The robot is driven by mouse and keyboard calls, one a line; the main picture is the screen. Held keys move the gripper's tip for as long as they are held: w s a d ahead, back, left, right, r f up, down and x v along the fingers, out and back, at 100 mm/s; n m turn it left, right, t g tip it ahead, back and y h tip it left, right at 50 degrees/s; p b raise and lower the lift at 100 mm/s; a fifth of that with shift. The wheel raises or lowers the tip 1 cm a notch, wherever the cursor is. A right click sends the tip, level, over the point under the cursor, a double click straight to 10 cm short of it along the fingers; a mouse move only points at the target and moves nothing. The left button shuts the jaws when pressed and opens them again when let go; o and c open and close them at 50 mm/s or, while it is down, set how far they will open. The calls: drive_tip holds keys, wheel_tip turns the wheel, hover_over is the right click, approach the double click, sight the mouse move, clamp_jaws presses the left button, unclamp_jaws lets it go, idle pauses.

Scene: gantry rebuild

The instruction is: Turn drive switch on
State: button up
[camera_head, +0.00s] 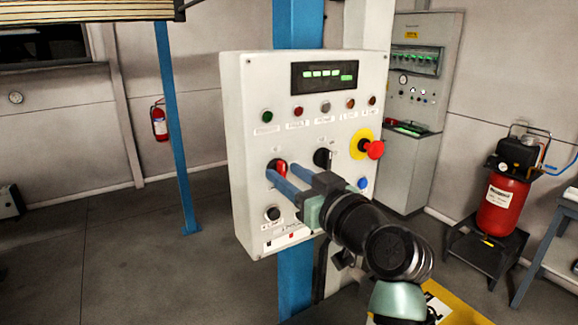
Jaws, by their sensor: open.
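A white control panel (246,130) stands upright on a blue post. A red rotary switch (280,168) sits on its lower left and a black rotary switch (322,157) to the right of it. The labels are too small to read, so I cannot tell which one is the drive switch. My gripper (280,174) reaches in from the lower right, its two blue fingers pointing at the red switch. The jaws are open, with the fingertips at or just in front of the red switch and partly covering it. I cannot tell whether they touch it.
The panel also carries a yellow-backed red emergency button (374,149), a blue button (363,183), a black knob (272,213) and a lit display (325,75). Behind stand a grey cabinet (405,170) and a red compressor (502,205).

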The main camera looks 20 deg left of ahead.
clamp_jaws()
drive_tip(key=shift+m, duration=0.3)
idle(0.4)
drive_tip(key=m, duration=0.4)
drive_tip(key=shift+w, duration=0.1)
drive_tip(key=m+p, duration=0.1)
drive_tip(key=m, duration=0.4)
drive_tip(key=m+p, duration=0.2)
drive_tip(key=m, duration=0.2)
drive_tip(key=shift+w, duration=0.1)
drive_tip(key=shift+f+m+p, duration=0.2)
drive_tip(key=shift+m+p, duration=1.05)
drive_tip(key=shift+m, duration=0.85)
drive_tip(key=shift+d, duration=0.1)
